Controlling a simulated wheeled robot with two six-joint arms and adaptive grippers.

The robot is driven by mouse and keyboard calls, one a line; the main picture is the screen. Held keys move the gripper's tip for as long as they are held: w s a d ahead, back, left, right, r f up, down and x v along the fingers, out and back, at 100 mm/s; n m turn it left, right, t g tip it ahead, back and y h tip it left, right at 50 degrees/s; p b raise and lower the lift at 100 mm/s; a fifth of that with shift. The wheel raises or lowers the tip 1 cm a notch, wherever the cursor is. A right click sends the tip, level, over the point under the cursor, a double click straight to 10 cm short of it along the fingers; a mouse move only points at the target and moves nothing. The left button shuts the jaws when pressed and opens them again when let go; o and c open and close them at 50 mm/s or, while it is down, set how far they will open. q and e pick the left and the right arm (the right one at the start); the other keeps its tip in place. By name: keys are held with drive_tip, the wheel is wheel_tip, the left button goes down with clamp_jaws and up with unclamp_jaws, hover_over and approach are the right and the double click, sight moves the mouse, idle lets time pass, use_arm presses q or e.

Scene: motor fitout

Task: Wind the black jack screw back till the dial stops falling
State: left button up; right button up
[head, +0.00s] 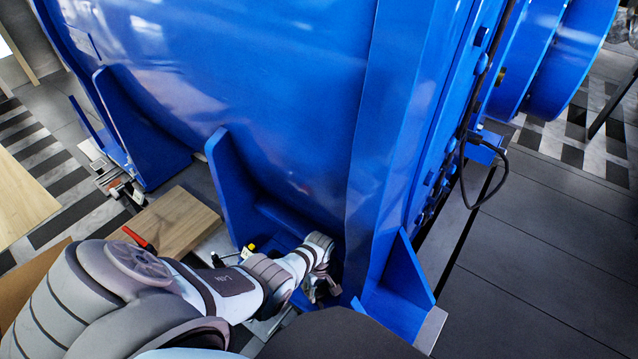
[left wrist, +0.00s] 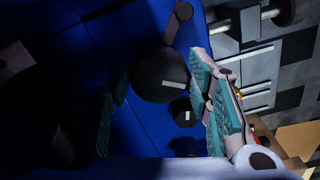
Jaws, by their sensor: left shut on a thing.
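My left gripper (head: 324,287) reaches down to the foot of the big blue motor (head: 290,80), beside its blue bracket. In the left wrist view its two teal-padded fingers (left wrist: 162,100) stand either side of a black round knob with a white mark, taken as the black jack screw (left wrist: 158,76). The gripper is shut on it; the exact contact is in shadow. A smaller black knob (left wrist: 182,112) with a white mark sits just below it. In the head view the screw is hidden behind my wrist. I cannot make out a dial. My right gripper is not in view.
A wooden block (head: 178,222) and a red handle (head: 138,238) lie left of the motor's foot. A small yellow-and-black part (head: 248,250) stands close to my left wrist. Blue ribs rise near the arm. A black cable (head: 470,190) hangs at the right; the floor there is clear.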

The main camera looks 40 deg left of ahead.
sight(319, 288)
use_arm(q)
drive_tip(key=shift+w+r, duration=0.1)
idle(0.3)
drive_tip(key=o, duration=1.1)
drive_tip(key=shift+o, duration=0.2)
wheel_tip(319, 288, up, 12)
idle(0.8)
